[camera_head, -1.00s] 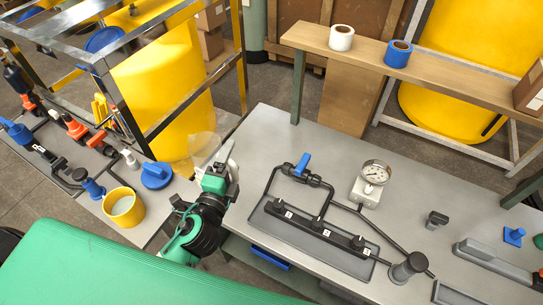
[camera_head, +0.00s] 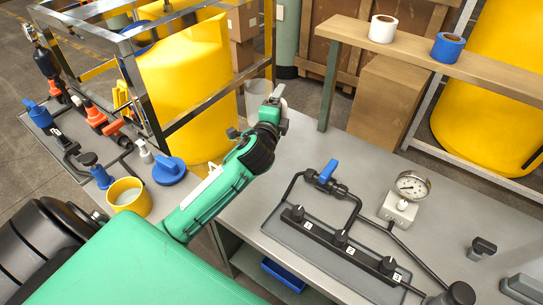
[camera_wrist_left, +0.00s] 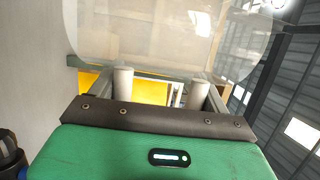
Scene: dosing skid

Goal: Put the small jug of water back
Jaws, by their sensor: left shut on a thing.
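The small jug (camera_head: 256,103) is pale and translucent. In the head view it is at the far left end of the grey table, partly hidden behind my left gripper (camera_head: 274,100). In the left wrist view the jug (camera_wrist_left: 165,30) fills the top of the picture, just beyond the two fingers of my left gripper (camera_wrist_left: 160,86). That gripper is shut on the jug, though the exact grip on it is hard to make out. I cannot tell whether the jug touches the table. Any water level in it is unclear. My right gripper is not in view.
A metal frame with a yellow tank (camera_head: 190,85) stands left of the jug. A yellow bucket (camera_head: 130,210) and a blue cap (camera_head: 168,171) are on the left bench. A pipe manifold (camera_head: 340,243) and a gauge (camera_head: 411,186) occupy the table. A wooden shelf (camera_head: 410,52) runs behind.

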